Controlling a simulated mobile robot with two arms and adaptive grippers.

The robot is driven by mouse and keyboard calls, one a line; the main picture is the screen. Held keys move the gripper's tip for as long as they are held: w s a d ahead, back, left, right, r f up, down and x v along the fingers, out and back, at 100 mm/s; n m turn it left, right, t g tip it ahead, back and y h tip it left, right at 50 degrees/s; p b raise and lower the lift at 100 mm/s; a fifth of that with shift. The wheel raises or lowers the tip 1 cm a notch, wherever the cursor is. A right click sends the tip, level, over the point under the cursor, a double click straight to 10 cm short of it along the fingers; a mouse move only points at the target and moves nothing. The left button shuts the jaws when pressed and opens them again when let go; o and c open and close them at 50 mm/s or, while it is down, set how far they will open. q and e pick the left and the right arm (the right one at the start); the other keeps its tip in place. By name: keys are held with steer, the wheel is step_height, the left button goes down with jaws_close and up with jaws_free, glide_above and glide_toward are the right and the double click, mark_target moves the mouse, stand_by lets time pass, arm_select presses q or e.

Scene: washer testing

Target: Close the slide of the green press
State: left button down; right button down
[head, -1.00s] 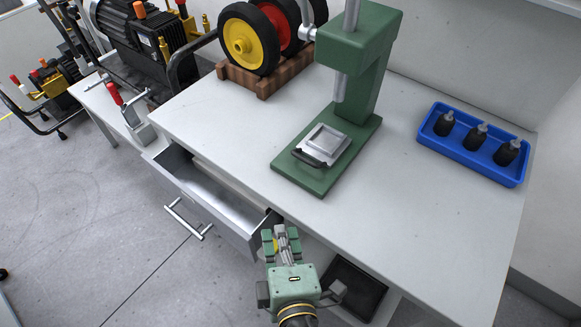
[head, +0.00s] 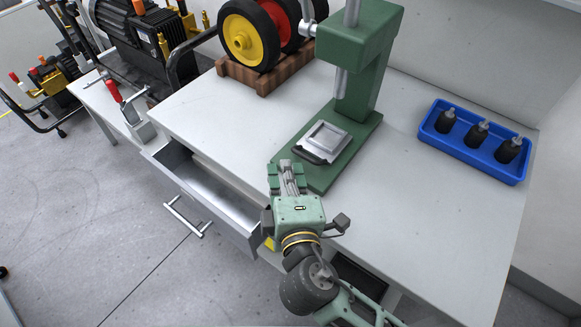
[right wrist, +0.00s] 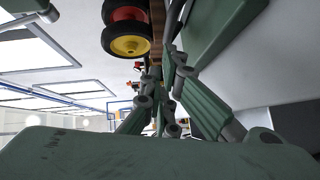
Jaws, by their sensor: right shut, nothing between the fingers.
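The green press (head: 362,70) stands on the white table with a green base plate. Its slide (head: 325,142), a grey square plate with a dark handle (head: 312,157) on the near side, lies on the base below the ram. My right gripper (head: 287,165) is shut and empty. In the head view it is just in front of the slide's handle, over the near corner of the base; I cannot tell whether it touches. In the right wrist view its fingers (right wrist: 160,105) are together, with green press parts (right wrist: 218,30) above right. My left gripper is not in view.
An open drawer (head: 205,195) sticks out from the table front, left of my right arm. A blue tray (head: 472,165) with black parts stands at the right. Wheels on a wooden rack (head: 262,78) stand behind left. The table's right front is clear.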

mark_target(302, 156)
steer(key=shift+w+d+f, duration=0.15)
steer(key=shift+w+d, duration=0.3)
steer(key=shift+w, duration=0.1)
steer(key=shift+w+d+p, duration=0.25)
steer(key=shift+w+d, duration=0.35)
steer(key=shift+w, duration=0.2)
steer(key=shift+w+d+p, duration=0.25)
steer(key=shift+w+d, duration=0.35)
steer(key=shift+w, duration=0.2)
